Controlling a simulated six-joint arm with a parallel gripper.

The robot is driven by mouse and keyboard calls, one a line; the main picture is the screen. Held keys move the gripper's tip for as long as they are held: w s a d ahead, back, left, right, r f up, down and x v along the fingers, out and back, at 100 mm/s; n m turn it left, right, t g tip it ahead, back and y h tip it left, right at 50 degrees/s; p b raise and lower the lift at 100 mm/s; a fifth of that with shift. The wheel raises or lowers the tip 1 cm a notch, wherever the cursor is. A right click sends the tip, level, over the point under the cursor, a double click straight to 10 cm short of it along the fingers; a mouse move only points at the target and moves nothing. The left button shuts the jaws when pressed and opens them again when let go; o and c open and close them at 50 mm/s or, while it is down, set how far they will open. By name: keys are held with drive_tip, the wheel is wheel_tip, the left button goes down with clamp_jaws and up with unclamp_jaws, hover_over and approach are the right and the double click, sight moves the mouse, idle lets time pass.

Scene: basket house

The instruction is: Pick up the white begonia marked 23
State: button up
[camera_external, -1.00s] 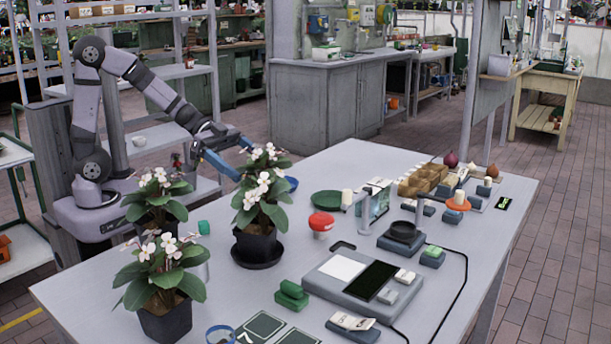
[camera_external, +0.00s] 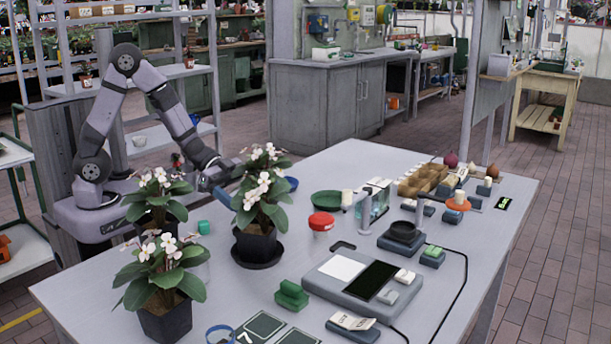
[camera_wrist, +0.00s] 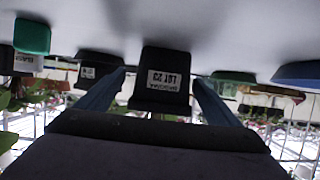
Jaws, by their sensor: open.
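In the wrist view, which shows the table upside down, a dark pot (camera_wrist: 163,85) labelled "LOT 23" stands in the middle. It seems to be the white-flowered begonia (camera_external: 262,195) on the black saucer in the outside view. My gripper (camera_wrist: 158,79) is open, with one blue finger on each side of this pot in the picture. I cannot tell how near the fingers are to it. In the outside view my gripper is low behind and left of this plant, and its tips are partly hidden.
Two more white begonias, one at the front left (camera_external: 166,318) and one behind it (camera_external: 158,225), stand left of the saucer. A green cube (camera_external: 203,227) lies between. A blue dish (camera_external: 291,184) is behind the plant. A scale (camera_external: 362,280) stands to the right.

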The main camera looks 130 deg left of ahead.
sight(270, 210)
drive_tip(key=shift+x, duration=2.6)
drive_tip(key=shift+a+r, duration=0.15)
drive_tip(key=shift+r, duration=0.05)
drive_tip(key=c, duration=1.3)
wheel_tip(270, 210, up, 10)
drive_tip(key=p, duration=0.2)
drive_tip(key=shift+r+p, duration=0.1)
drive_tip(key=shift+p, duration=0.25)
